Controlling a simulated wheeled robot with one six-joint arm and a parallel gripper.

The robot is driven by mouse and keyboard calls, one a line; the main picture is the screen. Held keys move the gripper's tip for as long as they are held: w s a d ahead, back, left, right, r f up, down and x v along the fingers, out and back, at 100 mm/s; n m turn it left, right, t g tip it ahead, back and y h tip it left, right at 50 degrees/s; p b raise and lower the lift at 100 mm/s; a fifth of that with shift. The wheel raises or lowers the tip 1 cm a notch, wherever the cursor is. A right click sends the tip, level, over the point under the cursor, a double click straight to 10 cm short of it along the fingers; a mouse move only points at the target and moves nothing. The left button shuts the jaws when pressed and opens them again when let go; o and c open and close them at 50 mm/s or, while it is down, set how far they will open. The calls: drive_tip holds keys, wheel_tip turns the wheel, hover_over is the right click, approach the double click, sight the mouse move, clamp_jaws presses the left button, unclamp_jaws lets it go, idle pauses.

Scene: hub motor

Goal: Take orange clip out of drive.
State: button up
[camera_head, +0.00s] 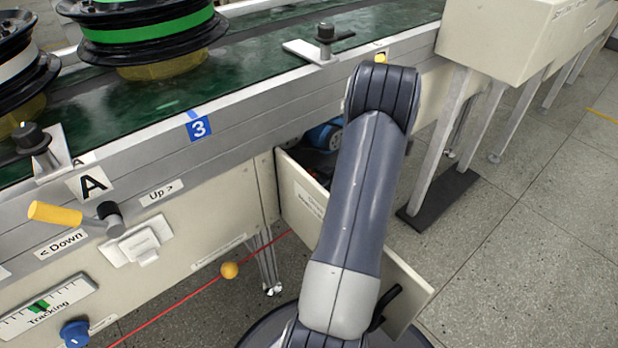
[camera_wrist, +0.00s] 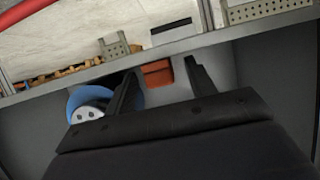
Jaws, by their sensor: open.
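In the wrist view, an orange-red block (camera_wrist: 157,74), which may be the orange clip, shows between the two dark fingers of my gripper (camera_wrist: 160,72). The fingers are apart and neither visibly grips it. A blue round part with a white, holed face (camera_wrist: 88,114), possibly the drive, sits to the left, partly hidden by the left finger and the gripper body. I cannot tell whether the orange block is joined to it. In the head view, a blue part (camera_head: 322,136) shows inside the open drawer. My arm hides the gripper there.
The open drawer (camera_head: 300,195) juts out below the green conveyor (camera_head: 250,75). A pale box on legs (camera_head: 490,30) stands at right. A yellow-handled lever (camera_head: 55,214) is at left. In the wrist view, a grey rim (camera_wrist: 60,83) crosses above the fingers, with perforated blocks (camera_wrist: 114,46) beyond it.

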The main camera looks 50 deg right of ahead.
drive_tip(key=shift+c, duration=0.4)
drive_tip(key=c, duration=0.9)
drive_tip(key=shift+d+r+b, duration=0.1)
drive_tip(key=shift+r+b, duration=0.05)
drive_tip(key=shift+b, duration=0.2)
drive_tip(key=shift+c, duration=0.2)
